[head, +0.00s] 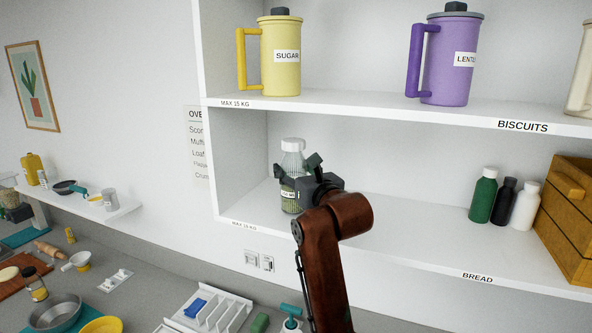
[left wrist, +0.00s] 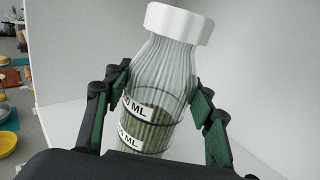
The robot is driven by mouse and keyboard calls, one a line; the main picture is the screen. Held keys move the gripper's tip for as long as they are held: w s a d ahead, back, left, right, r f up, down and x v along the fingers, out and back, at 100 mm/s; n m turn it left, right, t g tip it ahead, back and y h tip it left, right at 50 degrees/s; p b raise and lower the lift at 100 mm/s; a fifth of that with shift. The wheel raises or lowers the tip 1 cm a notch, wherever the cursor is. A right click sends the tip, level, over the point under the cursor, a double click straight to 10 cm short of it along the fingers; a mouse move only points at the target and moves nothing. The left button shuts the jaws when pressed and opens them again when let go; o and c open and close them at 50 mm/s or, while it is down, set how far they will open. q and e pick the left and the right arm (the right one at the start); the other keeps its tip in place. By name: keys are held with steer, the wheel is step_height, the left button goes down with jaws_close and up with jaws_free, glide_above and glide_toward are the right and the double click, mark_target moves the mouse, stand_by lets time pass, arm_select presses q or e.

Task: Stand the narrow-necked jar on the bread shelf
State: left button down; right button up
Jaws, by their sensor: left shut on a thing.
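The narrow-necked jar (head: 292,160) is clear ribbed glass with a white cap, dark bands and white labels. In the head view it is upright at the left end of the bread shelf (head: 400,240). It fills the middle of the left wrist view (left wrist: 160,90), where it looks slightly tilted. My left gripper (head: 298,172) is shut around the jar's body, with a finger on each side (left wrist: 160,95). My gripper and arm hide part of the jar and its base, so I cannot tell whether the base touches the shelf. My right gripper is not in view.
A green bottle (head: 483,196), a black bottle (head: 505,201) and a white bottle (head: 525,207) stand at the shelf's right, beside a wooden bread box (head: 568,215). The shelf's middle is clear. The biscuits shelf (head: 370,108) above holds a yellow sugar jug (head: 280,65) and a purple jug (head: 452,70).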

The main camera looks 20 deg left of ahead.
arm_select(q)
steer(key=shift+w+f+p, duration=0.15)
steer(key=shift+f+p, duration=0.1)
steer(key=shift+p, duration=0.05)
steer(key=shift+f, duration=0.2)
steer(key=c, duration=0.9)
jaws_free()
steer(key=shift+f, duration=0.1)
